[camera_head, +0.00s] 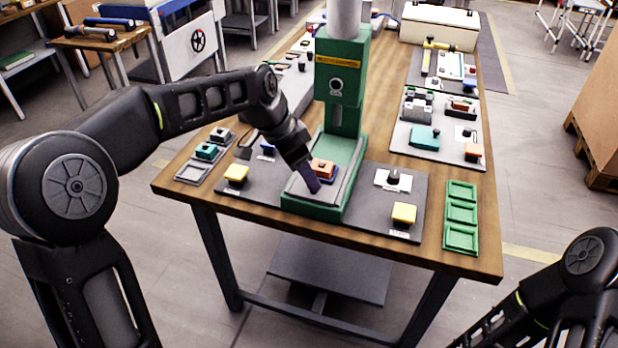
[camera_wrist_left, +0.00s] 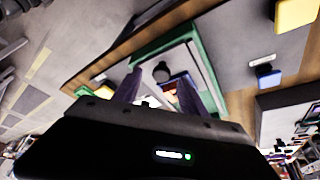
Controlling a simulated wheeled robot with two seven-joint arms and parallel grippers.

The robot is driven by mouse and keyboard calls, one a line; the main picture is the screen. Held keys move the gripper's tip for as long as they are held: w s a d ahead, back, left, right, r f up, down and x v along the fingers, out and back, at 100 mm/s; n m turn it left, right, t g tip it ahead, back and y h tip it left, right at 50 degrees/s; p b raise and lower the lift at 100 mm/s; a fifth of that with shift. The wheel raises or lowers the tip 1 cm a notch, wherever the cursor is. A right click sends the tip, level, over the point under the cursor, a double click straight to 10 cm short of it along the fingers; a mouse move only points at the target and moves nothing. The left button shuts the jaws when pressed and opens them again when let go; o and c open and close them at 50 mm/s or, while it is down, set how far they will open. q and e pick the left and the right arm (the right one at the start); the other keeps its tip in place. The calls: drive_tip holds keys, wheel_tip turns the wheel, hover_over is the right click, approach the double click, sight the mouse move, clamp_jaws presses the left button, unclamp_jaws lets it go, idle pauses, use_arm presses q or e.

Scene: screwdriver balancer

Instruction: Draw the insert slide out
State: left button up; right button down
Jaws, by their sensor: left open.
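The green press (camera_head: 340,80) stands upright on a dark mat on the wooden table. Its green base (camera_head: 318,210) holds a grey plate (camera_head: 338,185) that looks like the insert slide. An orange block with blue at its edge (camera_head: 324,167) sits on the plate. My left gripper (camera_head: 313,186) is over the front of the base, beside the block, with its purple fingers pointing down. In the left wrist view my fingers (camera_wrist_left: 160,90) are apart, with a dark round knob (camera_wrist_left: 162,72) and the block between or beyond them. Contact cannot be told. My right gripper is out of view.
A yellow button box (camera_head: 236,175) is left of the base, another (camera_head: 404,213) is right of it, near a black knob on a white plate (camera_head: 393,181). Green trays (camera_head: 461,213) lie at the right edge. The floor in front of the table is clear.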

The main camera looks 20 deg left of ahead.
use_arm(q)
drive_tip(key=v, duration=0.5)
drive_tip(key=shift+s, duration=0.1)
idle(0.3)
